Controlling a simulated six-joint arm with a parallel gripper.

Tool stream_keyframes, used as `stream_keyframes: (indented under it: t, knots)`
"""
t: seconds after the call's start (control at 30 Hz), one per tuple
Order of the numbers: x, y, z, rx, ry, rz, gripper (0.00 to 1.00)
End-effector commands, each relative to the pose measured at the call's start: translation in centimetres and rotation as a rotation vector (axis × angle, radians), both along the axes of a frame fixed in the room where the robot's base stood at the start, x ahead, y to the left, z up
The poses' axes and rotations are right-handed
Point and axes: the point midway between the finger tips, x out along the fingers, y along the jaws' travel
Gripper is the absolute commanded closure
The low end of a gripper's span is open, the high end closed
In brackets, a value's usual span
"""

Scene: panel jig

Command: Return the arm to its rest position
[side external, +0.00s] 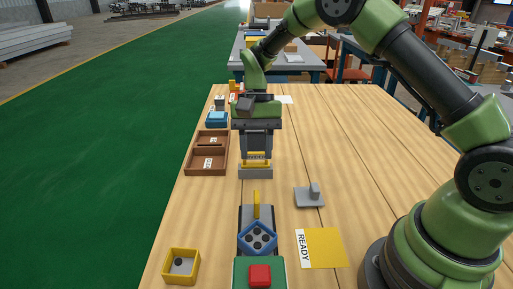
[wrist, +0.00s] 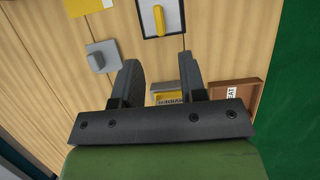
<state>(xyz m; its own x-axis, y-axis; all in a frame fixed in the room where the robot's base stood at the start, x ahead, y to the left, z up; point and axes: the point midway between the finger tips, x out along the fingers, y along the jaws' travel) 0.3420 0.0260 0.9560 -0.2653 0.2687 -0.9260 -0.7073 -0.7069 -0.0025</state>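My gripper (side external: 257,155) hangs pointing down over the table (side external: 355,160), at or just above a grey block with yellow on it (side external: 256,172). In the wrist view my gripper (wrist: 160,62) has its two dark fingers spread apart, with bare wood showing between the tips. The grey and yellow block (wrist: 168,97) shows there behind the fingers, partly hidden and labelled with letters. No held object shows. My arm reaches in from the right and is bent high over the table.
Brown trays (side external: 207,161) and a blue box (side external: 217,119) stand left of my gripper. Nearer lie a grey plate with a peg (side external: 309,196), a blue frame (side external: 257,238), a red button (side external: 260,274), a yellow box (side external: 181,266) and a READY card (side external: 326,248). The table's right side is largely clear.

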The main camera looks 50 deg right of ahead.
Motion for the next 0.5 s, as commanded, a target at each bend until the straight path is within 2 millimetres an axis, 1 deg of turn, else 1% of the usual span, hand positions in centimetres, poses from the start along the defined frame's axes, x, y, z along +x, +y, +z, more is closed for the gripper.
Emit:
stream_keyframes:
  t: [0.07,0.17,0.27,0.3,0.33,0.4,0.5]
  knots:
    - [0.0,0.0,0.4,0.000,-0.009,0.003,0.62]
    - [-0.2,0.0,2.1,-0.004,-0.053,0.017,0.62]
    - [-1.0,0.1,5.2,-0.010,-0.135,0.044,0.62]
    - [-1.5,0.1,6.7,-0.014,-0.176,0.058,0.62]
    - [-2.0,0.1,7.7,-0.018,-0.207,0.069,0.62]
    - [-3.3,0.2,10.1,-0.026,-0.281,0.095,0.62]
    - [-5.4,0.2,13.0,-0.040,-0.389,0.133,0.62]
